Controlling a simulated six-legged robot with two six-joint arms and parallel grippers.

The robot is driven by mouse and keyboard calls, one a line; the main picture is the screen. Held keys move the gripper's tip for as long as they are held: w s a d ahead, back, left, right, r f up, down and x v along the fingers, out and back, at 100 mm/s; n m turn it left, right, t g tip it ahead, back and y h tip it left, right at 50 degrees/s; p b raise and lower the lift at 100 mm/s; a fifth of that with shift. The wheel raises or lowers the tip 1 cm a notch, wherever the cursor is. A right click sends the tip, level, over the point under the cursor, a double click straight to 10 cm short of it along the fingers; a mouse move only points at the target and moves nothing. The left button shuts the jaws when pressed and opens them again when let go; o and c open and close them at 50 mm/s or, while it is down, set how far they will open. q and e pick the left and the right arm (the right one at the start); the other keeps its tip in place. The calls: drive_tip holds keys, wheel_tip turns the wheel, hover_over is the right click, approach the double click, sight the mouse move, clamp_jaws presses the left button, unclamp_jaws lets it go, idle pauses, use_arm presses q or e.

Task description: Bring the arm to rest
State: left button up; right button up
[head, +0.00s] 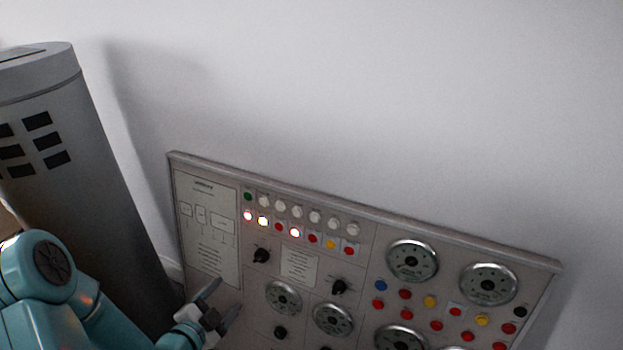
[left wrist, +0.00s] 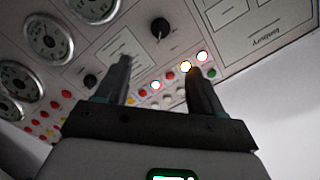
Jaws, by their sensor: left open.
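My left arm, teal, comes in from the lower left in the head view. Its left gripper (head: 222,304) is open and empty, in front of the lower left part of a grey control panel (head: 215,282). In the left wrist view the two dark fingers of the left gripper (left wrist: 160,82) stand apart with nothing between them. The panel's lamps and a black knob (left wrist: 160,27) show beyond the fingertips. I cannot tell whether the fingers touch the panel. My right gripper is not in view.
The panel carries round gauges (head: 412,260), coloured buttons and black knobs (head: 340,286). Several lamps (head: 295,232) are lit. A grey cylinder (head: 75,170) with dark slots stands at the left. A bare white wall (head: 400,110) is behind.

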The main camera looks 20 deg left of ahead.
use_arm(q)
drive_tip(key=w+d+f+m+g+h, duration=0.1)
drive_tip(key=d+f+g+h, duration=0.2)
drive_tip(key=d, duration=0.6)
drive_tip(key=d+f+g+h, duration=0.1)
drive_tip(key=d+f+h, duration=0.1)
drive_tip(key=d+f, duration=0.5)
drive_tip(key=s+d+f+n+g+y, duration=0.1)
drive_tip(key=s+d+f+n+g, duration=0.2)
drive_tip(key=s+f+n+g, duration=0.25)
drive_tip(key=s+d+f+n+g, duration=0.35)
drive_tip(key=s+n+g, duration=0.2)
drive_tip(key=s, duration=0.35)
wheel_tip(320, 180, up, 19)
drive_tip(key=n+p, duration=0.1)
drive_tip(key=p, duration=1.7)
drive_tip(key=shift+s+d+t, duration=0.2)
drive_tip(key=shift+t, duration=0.1)
